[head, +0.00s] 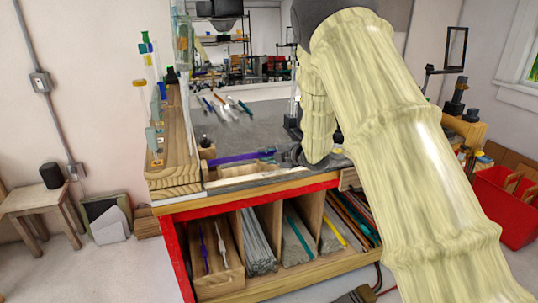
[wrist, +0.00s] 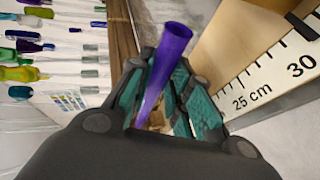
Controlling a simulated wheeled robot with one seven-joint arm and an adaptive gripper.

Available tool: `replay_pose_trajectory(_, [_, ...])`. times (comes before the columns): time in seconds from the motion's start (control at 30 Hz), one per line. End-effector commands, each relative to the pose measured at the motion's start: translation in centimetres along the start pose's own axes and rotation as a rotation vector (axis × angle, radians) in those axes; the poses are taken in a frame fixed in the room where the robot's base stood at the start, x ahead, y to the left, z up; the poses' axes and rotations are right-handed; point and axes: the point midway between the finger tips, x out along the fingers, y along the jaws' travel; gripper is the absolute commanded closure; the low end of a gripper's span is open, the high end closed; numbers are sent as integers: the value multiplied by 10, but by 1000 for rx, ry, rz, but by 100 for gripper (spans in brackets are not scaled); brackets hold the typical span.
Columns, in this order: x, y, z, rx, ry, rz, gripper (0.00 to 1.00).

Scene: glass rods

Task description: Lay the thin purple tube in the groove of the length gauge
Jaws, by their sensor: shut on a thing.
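My gripper (wrist: 165,95) is shut on the thin purple tube (wrist: 172,45), between its teal finger pads. In the wrist view the tube sticks out past the fingers, its open end toward the top. The length gauge (wrist: 272,82), with a white scale marked 25 cm and 30 and pale wood beside it, lies right of the fingers. In the head view the tube (head: 237,158) extends left from my gripper (head: 291,156), roughly lengthwise over the gauge (head: 243,170) at the bench's front edge. I cannot tell whether it touches the gauge; the groove is not clearly visible.
A wooden rack (head: 172,165) with glass pieces stands left of the gauge. Several coloured rods (head: 228,105) lie farther back on the grey bench top (head: 240,130). Below are bins of rods (head: 258,240).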

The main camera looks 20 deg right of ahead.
Motion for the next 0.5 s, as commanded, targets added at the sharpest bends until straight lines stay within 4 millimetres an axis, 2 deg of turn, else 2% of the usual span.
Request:
replay_pose_trajectory(0.03, [1, -7, 0, 2, 0, -9, 100])
replay_pose_trajectory(0.5, [0, -11, -2, 4, 1, -19, 100])
